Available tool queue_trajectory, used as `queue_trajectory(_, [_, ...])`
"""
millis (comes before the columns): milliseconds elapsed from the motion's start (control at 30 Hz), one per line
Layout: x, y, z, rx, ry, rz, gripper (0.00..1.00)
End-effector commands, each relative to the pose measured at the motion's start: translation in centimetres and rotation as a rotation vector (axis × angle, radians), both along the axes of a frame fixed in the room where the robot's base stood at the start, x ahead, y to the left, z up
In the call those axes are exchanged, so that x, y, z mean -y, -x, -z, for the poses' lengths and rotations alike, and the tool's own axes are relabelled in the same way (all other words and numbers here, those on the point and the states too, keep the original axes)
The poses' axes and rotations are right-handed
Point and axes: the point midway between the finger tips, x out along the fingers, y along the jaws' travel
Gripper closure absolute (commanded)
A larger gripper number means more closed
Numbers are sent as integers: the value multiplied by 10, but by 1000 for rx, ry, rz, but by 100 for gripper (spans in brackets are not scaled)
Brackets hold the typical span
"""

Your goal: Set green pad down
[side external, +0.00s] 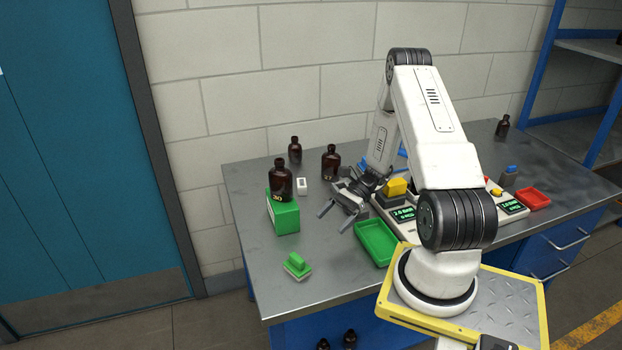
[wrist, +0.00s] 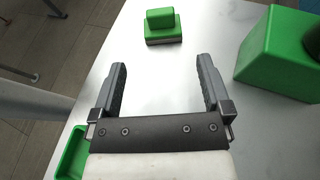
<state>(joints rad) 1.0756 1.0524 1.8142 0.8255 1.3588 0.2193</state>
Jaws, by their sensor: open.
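The green pad (side external: 297,266) is a small block with a raised green grip on a pale base. It lies flat on the metal table (side external: 330,292) near the front left edge. In the wrist view the green pad (wrist: 162,26) sits beyond the fingertips, apart from them. My gripper (side external: 334,219) is open and empty above the table, up and to the right of the pad in the side view. In the wrist view both fingers of my gripper (wrist: 162,68) are spread with bare table between them.
A green block (side external: 285,217) carries an amber bottle (side external: 280,180). More amber bottles (side external: 331,162) stand behind. A green tray (side external: 362,236) lies right of my gripper, and a red tray (side external: 534,199) farther right. The table around the pad is clear.

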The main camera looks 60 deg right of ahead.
Motion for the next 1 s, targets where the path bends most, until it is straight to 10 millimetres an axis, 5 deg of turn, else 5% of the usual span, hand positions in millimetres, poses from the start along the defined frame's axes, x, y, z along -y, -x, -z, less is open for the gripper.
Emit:
queue_trajectory(367, [-24,-8,-12,-5,125,-159,1])
queue_trajectory(1000, [-126,-20,-75,267,843,-1017,1])
